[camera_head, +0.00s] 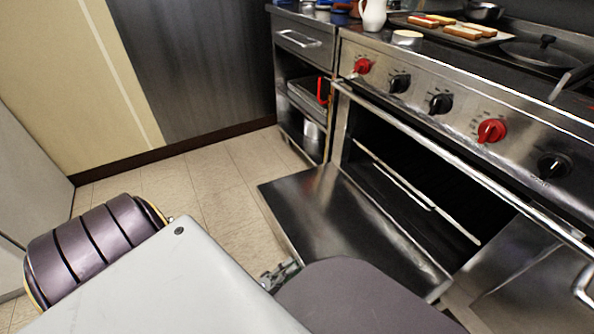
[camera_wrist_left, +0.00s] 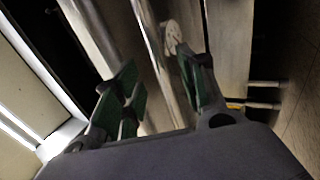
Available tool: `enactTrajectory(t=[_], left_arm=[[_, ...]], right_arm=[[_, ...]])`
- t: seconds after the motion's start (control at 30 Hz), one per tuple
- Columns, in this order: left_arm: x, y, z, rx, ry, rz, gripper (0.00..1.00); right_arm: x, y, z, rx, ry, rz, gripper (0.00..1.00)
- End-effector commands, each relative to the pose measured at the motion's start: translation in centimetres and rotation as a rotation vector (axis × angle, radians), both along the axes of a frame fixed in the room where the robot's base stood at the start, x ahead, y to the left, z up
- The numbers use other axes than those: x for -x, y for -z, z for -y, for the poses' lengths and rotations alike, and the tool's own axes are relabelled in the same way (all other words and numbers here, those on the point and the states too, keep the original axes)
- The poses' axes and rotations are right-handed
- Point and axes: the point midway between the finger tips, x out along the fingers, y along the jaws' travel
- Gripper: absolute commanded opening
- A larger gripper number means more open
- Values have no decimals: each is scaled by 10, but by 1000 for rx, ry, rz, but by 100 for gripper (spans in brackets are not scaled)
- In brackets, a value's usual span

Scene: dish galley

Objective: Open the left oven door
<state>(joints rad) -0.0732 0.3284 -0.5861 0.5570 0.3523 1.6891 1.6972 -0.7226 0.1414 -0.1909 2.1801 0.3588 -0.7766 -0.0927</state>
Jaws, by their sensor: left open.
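The left oven door (camera_head: 325,215) is a dark steel panel, swung down and lying open below the oven front. The dark oven cavity (camera_head: 385,150) with a light rack bar shows behind it. My left gripper (camera_head: 281,275) is at the door's near left edge, with only a small part of its fingers showing past my grey arm link. In the left wrist view, its green-padded fingers (camera_wrist_left: 160,82) are spread apart, with bright metal bars beyond them. I cannot tell whether the fingers touch the door. My right gripper is not in view.
Red and black knobs (camera_head: 491,131) line the stove front. A right-hand oven door (camera_head: 530,275) looks closed. A white jug (camera_head: 373,14), a tray of food and a lidded pan stand on top. An open-shelved cabinet (camera_head: 300,42) stands left. Tiled floor (camera_head: 215,175) is clear.

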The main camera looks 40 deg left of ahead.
Motion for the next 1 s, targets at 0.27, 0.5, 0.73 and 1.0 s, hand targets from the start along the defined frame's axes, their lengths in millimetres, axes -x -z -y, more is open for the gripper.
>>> enactTrajectory(t=[0.27,0.5,0.73,1.0], left_arm=[[10,6,-4,0,0,0,41],[13,7,-5,0,0,1,41],[14,7,-5,0,0,0,41],[14,7,-5,0,0,0,41]], right_arm=[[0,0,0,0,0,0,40],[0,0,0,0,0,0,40],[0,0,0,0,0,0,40],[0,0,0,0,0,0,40]])
